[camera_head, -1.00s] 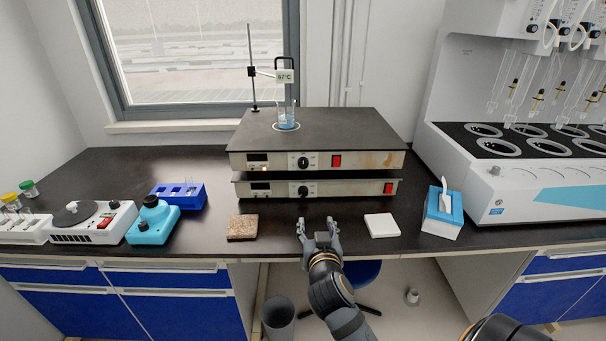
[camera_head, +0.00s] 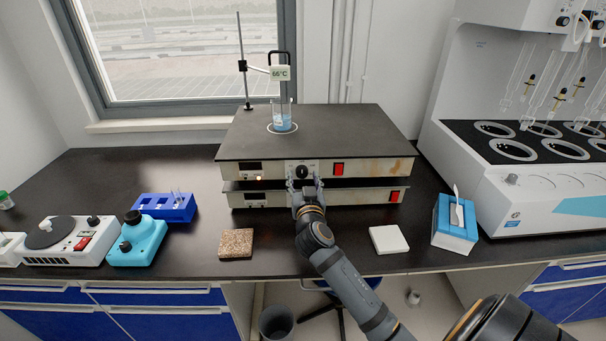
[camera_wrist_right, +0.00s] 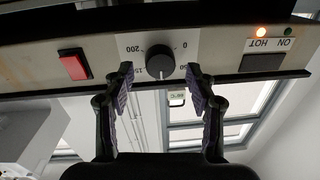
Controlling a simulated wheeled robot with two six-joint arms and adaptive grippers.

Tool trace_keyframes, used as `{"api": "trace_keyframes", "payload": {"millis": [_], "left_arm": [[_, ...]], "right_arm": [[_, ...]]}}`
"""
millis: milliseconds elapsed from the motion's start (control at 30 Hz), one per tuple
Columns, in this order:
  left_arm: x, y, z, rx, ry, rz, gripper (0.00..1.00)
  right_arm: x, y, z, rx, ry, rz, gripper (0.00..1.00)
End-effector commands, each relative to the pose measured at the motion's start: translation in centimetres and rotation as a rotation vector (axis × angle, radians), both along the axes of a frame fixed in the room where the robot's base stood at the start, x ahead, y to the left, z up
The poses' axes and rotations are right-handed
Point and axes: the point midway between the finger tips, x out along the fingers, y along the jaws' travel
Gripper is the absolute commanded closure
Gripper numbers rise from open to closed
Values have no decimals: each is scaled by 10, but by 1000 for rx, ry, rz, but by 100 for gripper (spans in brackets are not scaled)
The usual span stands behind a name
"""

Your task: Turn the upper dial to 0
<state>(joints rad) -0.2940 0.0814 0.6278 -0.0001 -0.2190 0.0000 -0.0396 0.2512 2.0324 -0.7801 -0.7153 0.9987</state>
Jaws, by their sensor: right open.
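The upper dial (camera_head: 302,172) is a round black knob on the front panel of the upper hot plate (camera_head: 345,128). In the right wrist view the dial (camera_wrist_right: 160,66) appears upside down, with 0, 50 and 200 readable around it. A pale mark on the knob points down in that picture, between the 50 and the partly hidden 150, away from 0. My right gripper (camera_head: 305,187) is open just in front of the dial. In the right wrist view its fingers (camera_wrist_right: 160,74) stand on either side of the knob, apparently not closed on it. My left gripper is not in view.
The lower hot plate (camera_head: 365,196) sits directly beneath; my gripper hides its dial. A red switch (camera_head: 339,169) is right of the upper dial. A beaker (camera_head: 282,117) of blue liquid stands on top. A brown tile (camera_head: 237,243) and white tile (camera_head: 388,239) lie in front.

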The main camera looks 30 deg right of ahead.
Motion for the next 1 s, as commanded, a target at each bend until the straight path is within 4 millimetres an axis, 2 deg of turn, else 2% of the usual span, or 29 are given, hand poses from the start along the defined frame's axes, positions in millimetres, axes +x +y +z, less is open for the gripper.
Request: {"api": "trace_keyframes", "payload": {"millis": [133,400,800,1000], "left_arm": [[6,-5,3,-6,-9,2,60],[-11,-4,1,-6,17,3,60],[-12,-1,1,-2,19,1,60],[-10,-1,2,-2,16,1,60]], "right_arm": [[10,-6,0,1,0,0,43],[12,-6,-1,1,0,0,43],[12,-6,-1,1,0,0,98],[12,-6,0,-10,7,0,98]]}}
